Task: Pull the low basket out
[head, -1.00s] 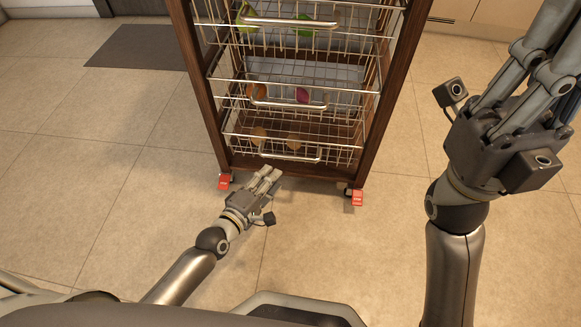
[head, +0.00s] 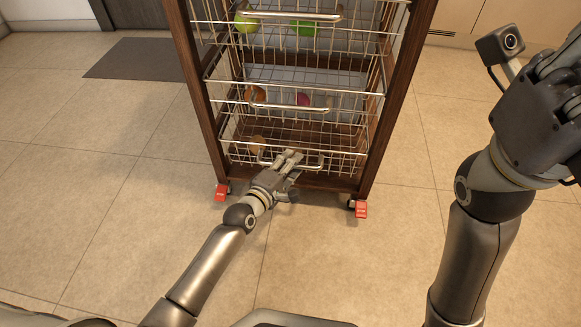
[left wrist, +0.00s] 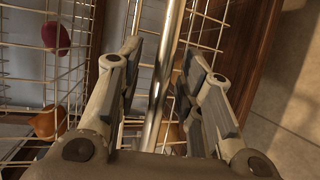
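The low basket (head: 342,163) is a wire basket at the bottom of a dark wooden trolley, with a metal handle bar (head: 316,163) across its front. My left gripper (head: 291,155) is at this handle and hides part of it. In the left wrist view the handle bar (left wrist: 164,80) runs between the two fingers of my left gripper (left wrist: 160,62), which are open with gaps beside the bar.
The trolley's middle basket (head: 352,108) and upper basket (head: 350,47) hold round items. Red tabs (head: 221,193) mark the trolley's front casters. The tiled floor (head: 400,255) in front is clear. A grey mat (head: 145,58) lies at the back left.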

